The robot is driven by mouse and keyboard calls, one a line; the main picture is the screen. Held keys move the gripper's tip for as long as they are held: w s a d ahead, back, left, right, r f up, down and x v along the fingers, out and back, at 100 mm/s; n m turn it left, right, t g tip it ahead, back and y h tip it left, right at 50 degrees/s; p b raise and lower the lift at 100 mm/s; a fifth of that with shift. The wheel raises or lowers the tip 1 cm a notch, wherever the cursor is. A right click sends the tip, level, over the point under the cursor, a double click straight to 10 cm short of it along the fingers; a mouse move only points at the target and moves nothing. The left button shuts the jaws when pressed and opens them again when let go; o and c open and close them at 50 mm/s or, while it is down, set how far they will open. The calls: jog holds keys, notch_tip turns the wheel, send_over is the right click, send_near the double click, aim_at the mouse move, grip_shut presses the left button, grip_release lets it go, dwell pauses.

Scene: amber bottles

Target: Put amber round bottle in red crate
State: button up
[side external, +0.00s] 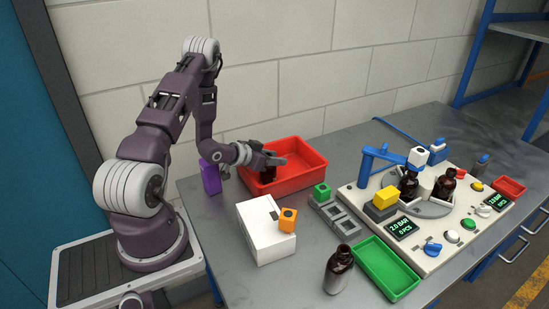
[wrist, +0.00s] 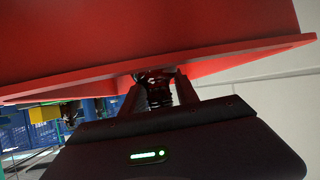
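The red crate (side external: 312,162) stands on the table against the wall and fills the top of the wrist view (wrist: 150,35). My gripper (side external: 272,161) is over the crate's left part, pointing to the right. A dark amber bottle (side external: 267,174) shows at the gripper, low within the crate's outline. In the wrist view my gripper (wrist: 158,95) has a finger on each side of the dark bottle's ribbed part (wrist: 158,90) and appears shut on it. Whether the bottle touches the crate floor is hidden.
Another amber bottle (side external: 338,270) stands at the front beside the green tray (side external: 388,267). More amber bottles (side external: 409,184) stand in the fixture at right. A purple block (side external: 210,177), a white box (side external: 262,235) and a grey holder (side external: 340,218) are near the crate.

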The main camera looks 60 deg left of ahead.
jog(key=shift+o, duration=0.5)
jog(key=shift+s+r, duration=0.3)
jog(key=v, duration=1.1)
jog(key=w+d+r+m+g+y, duration=0.1)
jog(key=d+r+g, duration=0.1)
jog(key=d+r, duration=0.55)
jog(key=w+d+r+m+g+y, duration=0.1)
jog(key=d+r+g, duration=0.25)
jog(key=r, duration=0.65)
jog(key=s+d+r+h, duration=0.2)
jog(key=s+d, duration=0.6)
jog(key=s+d+r+g+h, duration=0.1)
jog(key=s+d+r+h, duration=0.1)
jog(key=s+d, duration=0.6)
jog(key=shift+s+d+r, duration=0.25)
jog(key=shift+d+r, duration=0.1)
jog(key=shift+d, duration=0.3)
